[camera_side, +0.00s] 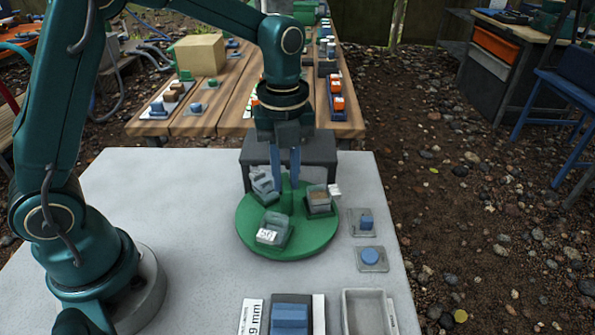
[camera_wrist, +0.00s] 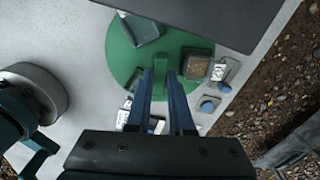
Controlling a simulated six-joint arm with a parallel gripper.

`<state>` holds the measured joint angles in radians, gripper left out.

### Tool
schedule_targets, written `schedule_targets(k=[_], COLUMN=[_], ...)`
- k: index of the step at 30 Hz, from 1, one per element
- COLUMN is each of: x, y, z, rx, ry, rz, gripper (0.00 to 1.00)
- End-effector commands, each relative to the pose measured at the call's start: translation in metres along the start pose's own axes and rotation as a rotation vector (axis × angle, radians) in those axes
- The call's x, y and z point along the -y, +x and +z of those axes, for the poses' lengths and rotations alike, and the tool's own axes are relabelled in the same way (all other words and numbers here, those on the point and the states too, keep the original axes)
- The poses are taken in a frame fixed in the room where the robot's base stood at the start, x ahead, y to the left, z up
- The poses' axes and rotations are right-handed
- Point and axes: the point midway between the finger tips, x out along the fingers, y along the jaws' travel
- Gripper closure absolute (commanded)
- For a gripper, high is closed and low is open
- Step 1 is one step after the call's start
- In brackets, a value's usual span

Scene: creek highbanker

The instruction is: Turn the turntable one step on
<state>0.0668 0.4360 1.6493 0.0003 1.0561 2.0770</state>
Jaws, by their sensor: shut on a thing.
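The turntable (camera_side: 250,234) is a round green disc on the grey worktop, also visible in the wrist view (camera_wrist: 121,62). A green upright grip (camera_side: 293,186) rises from its middle. My gripper (camera_side: 287,184) points down, its two blue fingers shut on this grip; the wrist view shows the fingers (camera_wrist: 160,78) at the disc's middle. Three grey holders stand around the disc: one with a white label reading 50 (camera_side: 271,233) at the front, one with brown contents (camera_side: 319,201) at the right, and one (camera_side: 264,184) at the back left, partly beside the fingers.
A blue block (camera_side: 290,317) and an empty grey tray (camera_side: 367,316) sit at the front edge.

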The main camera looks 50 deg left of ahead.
Motion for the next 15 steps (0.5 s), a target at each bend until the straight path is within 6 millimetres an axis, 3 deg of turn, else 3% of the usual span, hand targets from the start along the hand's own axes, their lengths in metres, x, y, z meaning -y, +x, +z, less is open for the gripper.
schedule_targets(k=[6,15], x=[0.0005,0.0005], y=[-0.0004,-0.0004], z=[-0.0008,-0.0008], rx=[-0.002,-0.002], ry=[0.2,0.218], rz=[-0.002,-0.002], gripper=[1.0,1.0])
